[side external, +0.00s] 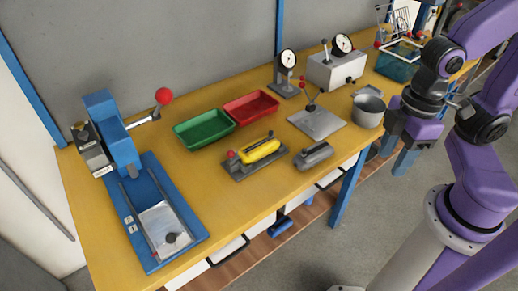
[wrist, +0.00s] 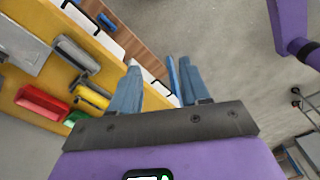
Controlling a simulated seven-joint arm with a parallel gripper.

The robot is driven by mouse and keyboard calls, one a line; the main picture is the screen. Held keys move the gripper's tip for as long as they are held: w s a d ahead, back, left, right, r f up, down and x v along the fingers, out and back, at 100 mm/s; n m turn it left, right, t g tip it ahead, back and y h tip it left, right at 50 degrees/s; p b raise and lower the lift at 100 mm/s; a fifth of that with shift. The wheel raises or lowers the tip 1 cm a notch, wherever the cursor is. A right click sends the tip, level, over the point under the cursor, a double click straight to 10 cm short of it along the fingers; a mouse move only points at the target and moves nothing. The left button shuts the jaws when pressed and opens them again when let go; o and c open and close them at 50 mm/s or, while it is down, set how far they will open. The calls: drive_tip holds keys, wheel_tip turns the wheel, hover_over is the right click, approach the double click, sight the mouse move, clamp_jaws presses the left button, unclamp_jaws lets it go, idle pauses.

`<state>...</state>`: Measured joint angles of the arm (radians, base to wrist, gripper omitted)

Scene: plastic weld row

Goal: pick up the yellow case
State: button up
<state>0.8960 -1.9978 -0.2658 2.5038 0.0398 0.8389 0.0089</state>
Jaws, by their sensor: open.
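The yellow case (side external: 260,150) is a rounded, elongated piece resting on a grey fixture with a red knob (side external: 247,161), near the front of the yellow bench. It also shows in the wrist view (wrist: 92,96), to the left of my fingers. My gripper (side external: 399,168) hangs off the bench's front edge at the right, pointing down, well apart from the case. In the wrist view my gripper (wrist: 158,68) has its two blue-grey fingers spread, with nothing between them.
A grey block (side external: 313,155) lies right of the case. Behind are green (side external: 204,129) and red (side external: 251,107) trays. A lever plate (side external: 318,123), metal pot (side external: 368,110) and gauge box (side external: 335,72) stand rightward. A blue press (side external: 125,135) stands left.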

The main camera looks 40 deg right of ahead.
drive_tip(key=w+a+f+m+y, duration=0.25)
drive_tip(key=a+f+m, duration=0.2)
drive_tip(key=a, duration=0.35)
drive_tip(key=m+t+h, duration=0.3)
drive_tip(key=m+t, duration=0.5)
drive_tip(key=t, duration=0.6)
approach(272, 133)
drive_tip(key=shift+x, duration=4.2)
drive_tip(key=shift+d, duration=0.1)
clamp_jaws()
